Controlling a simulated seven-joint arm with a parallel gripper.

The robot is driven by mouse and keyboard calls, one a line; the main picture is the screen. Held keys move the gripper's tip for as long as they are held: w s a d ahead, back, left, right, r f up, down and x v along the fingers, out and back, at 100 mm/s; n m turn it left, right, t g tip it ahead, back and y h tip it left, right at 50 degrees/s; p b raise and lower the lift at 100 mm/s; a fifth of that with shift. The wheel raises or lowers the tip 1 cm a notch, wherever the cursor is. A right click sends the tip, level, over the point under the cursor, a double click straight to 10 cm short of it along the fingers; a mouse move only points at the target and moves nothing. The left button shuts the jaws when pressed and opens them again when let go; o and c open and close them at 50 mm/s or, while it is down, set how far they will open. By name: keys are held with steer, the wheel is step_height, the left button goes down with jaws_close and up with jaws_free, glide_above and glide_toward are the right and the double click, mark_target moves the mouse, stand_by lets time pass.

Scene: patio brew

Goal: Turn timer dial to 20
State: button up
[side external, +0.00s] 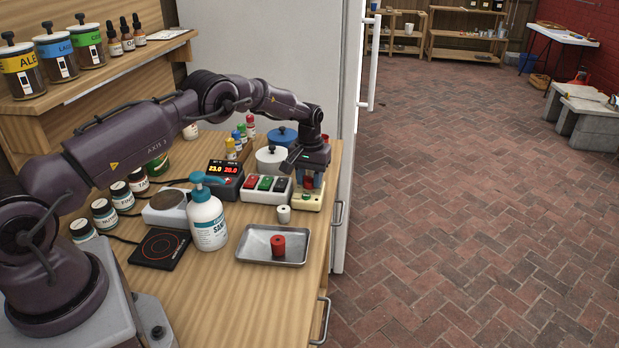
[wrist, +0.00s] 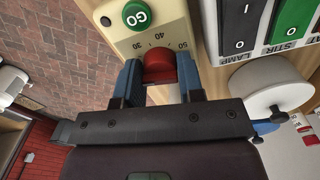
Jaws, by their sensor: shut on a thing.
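The timer (side external: 309,202) is a cream box at the right side of the bench; it also shows at the top of the wrist view (wrist: 165,22). It has a green GO button (wrist: 136,14) and a red dial (wrist: 158,64). The numbers 30, 40 and 50 show around the dial's rim; other marks and the dial's pointer are hidden. My gripper (wrist: 158,78) is shut on the red dial, with one blue finger on each side. It also shows pointing down over the timer in the side view (side external: 308,184).
A switch box (side external: 266,189) stands just left of the timer. A fridge stands behind.

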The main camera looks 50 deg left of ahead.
mark_target(309, 177)
stand_by(0.3)
steer(key=o, duration=0.6)
steer(key=shift+o, duration=0.2)
step_height(309, 177, up, 13)
steer(key=s+d+r+m+t, duration=0.2)
steer(key=s+d+r, duration=0.4)
steer(key=s, duration=0.5)
steer(key=s+d+r+m+t, duration=0.1)
steer(key=s+d+r, duration=0.4)
steer(key=s, duration=0.7)
steer(key=s+d+r+m+t, duration=0.2)
steer(key=s+d+r+m, duration=0.2)
steer(key=s, duration=0.7)
step_height(309, 177, up, 3)
steer(key=d, duration=0.2)
steer(key=shift+s+d+t, duration=0.25)
steer(key=shift+d+t, duration=0.05)
steer(key=shift+d, duration=0.05)
